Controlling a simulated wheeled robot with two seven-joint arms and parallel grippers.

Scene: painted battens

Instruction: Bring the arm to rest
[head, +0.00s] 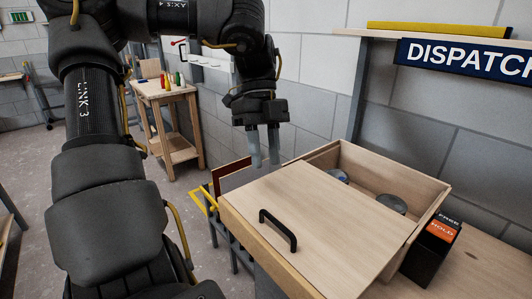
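My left arm comes in from the left and bends over at the top of the head view. Its gripper (263,148) points down, with a narrow gap between its two pale fingers and nothing seen between them. It hangs behind the back left edge of a wooden box, apart from the black handle (278,230). The handle sits on the box's flat wooden lid (325,235), which covers the near left part of the box. My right gripper is not in view.
The uncovered part of the wooden box (428,190) holds two round grey things (391,204). A black block with an orange label (430,252) stands to its right. A yellow batten (440,29) lies above the DISPATCH sign (468,60). A small wooden stand (172,150) is behind, left.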

